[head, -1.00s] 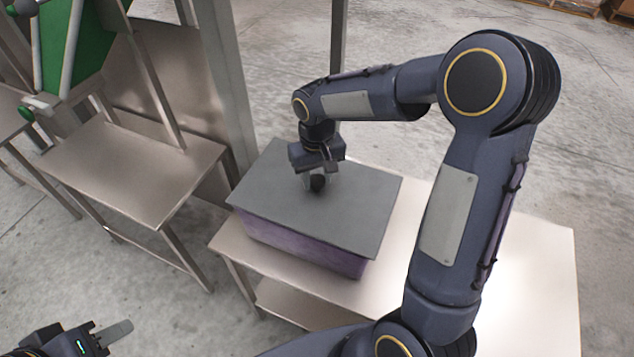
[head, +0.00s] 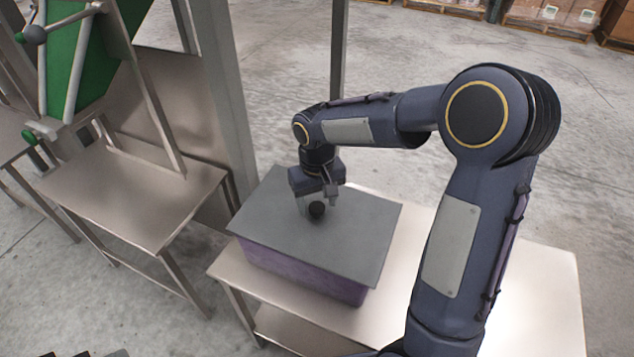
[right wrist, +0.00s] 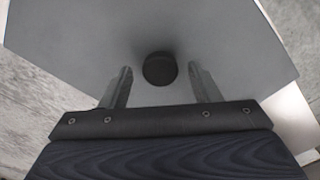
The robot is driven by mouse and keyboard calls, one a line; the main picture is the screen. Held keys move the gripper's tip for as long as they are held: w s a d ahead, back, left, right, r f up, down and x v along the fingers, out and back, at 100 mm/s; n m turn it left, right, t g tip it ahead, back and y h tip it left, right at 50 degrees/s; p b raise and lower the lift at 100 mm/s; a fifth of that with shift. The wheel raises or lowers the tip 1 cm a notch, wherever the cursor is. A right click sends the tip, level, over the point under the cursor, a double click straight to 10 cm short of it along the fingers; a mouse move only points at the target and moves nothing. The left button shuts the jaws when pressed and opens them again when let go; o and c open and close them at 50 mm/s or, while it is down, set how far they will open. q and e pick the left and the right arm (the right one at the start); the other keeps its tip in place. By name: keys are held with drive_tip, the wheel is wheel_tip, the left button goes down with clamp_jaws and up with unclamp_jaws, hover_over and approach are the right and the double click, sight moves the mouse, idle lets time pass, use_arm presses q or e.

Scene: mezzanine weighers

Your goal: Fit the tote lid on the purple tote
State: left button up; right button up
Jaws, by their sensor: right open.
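The grey tote lid (head: 345,232) lies flat on top of the purple tote (head: 290,272), covering its opening, with its edges close to even with the tote's walls. The tote stands on a metal table. A round black knob (head: 316,210) sits at the middle of the lid. My right gripper (head: 318,205) is above the lid at the knob. In the right wrist view the jaws (right wrist: 160,88) are open, one finger on each side of the knob (right wrist: 159,68), with gaps on both sides. My left gripper is at most a sliver at the lower left edge.
The metal table (head: 520,290) has bare room to the right of the tote. A second metal table (head: 130,190) stands at the left, below a green panel (head: 85,60). A metal post (head: 222,80) rises behind the tote. Pallets with boxes (head: 545,15) are far back.

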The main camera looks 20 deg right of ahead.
sight(317, 206)
wheel_tip(317, 206, up, 10)
drive_tip(key=s+d+r+t+y, duration=0.2)
drive_tip(key=s+r, duration=0.1)
drive_tip(key=s, duration=0.8)
drive_tip(key=s+a+f+m+t+y, duration=0.1)
drive_tip(key=s+a+f+t, duration=0.2)
drive_tip(key=s, duration=0.7)
drive_tip(key=shift+s+f+t+y, duration=0.3)
drive_tip(key=shift+s+f+y, duration=0.1)
drive_tip(key=shift+f, duration=0.35)
drive_tip(key=shift+a, duration=0.1)
